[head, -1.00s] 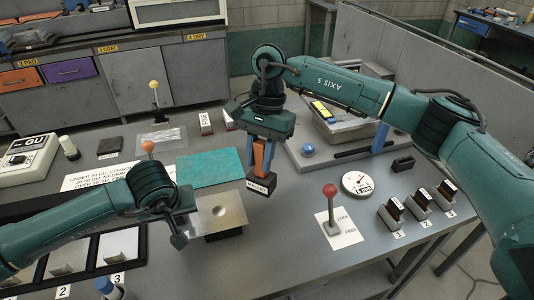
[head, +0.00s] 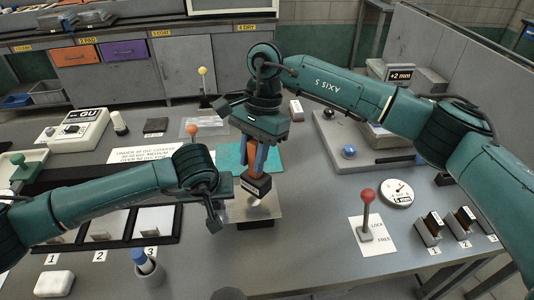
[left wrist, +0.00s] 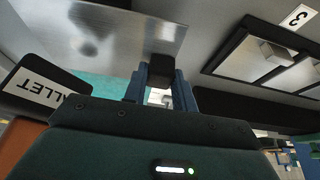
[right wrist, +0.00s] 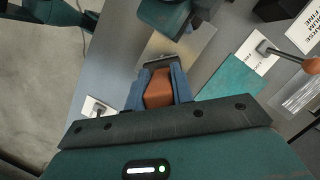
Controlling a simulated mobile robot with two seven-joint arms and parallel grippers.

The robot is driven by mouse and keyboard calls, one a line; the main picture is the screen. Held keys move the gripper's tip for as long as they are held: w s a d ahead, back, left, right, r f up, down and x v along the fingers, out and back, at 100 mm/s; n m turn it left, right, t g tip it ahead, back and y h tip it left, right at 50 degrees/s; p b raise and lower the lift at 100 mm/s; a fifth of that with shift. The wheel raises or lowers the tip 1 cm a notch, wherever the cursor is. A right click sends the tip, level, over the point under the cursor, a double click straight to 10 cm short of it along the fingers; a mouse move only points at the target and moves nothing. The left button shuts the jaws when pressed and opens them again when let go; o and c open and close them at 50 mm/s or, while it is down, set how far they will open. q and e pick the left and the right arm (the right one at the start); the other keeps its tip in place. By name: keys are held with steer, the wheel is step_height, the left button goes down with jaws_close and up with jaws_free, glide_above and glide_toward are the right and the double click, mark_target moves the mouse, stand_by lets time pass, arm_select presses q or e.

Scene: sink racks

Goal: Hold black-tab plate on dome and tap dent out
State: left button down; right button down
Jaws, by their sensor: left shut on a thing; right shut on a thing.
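The metal plate (head: 270,208) lies level over a dark block at the middle of the bench; no dome shows beneath it. My left gripper (head: 222,190) is at the plate's left edge. In the left wrist view its fingers (left wrist: 160,88) are shut on the black tab (left wrist: 167,66), and a dark dent mark shows on the plate (left wrist: 125,30). My right gripper (head: 258,158) is shut on the mallet's orange handle (right wrist: 160,88). The black mallet head (head: 257,187) is over the plate, hiding part of it. Whether it touches is unclear.
A teal mat (head: 232,158) lies behind the plate. A red-knobbed lever (head: 367,210), a dial (head: 397,193) and small blocks stand to the right.

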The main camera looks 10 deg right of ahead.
mark_target(250, 170)
steer(key=shift+a, duration=0.45)
steer(key=shift+f, duration=0.1)
steer(key=shift+f, duration=0.65)
step_height(250, 170, down, 3)
steer(key=w+r, duration=0.5)
steer(key=shift+w, duration=0.25)
steer(key=shift+r, duration=0.1)
stand_by(0.6)
steer(key=shift+s+f, duration=0.2)
steer(key=shift+s, duration=1.2)
steer(key=shift+s+f, duration=0.15)
steer(key=shift+s, duration=1.25)
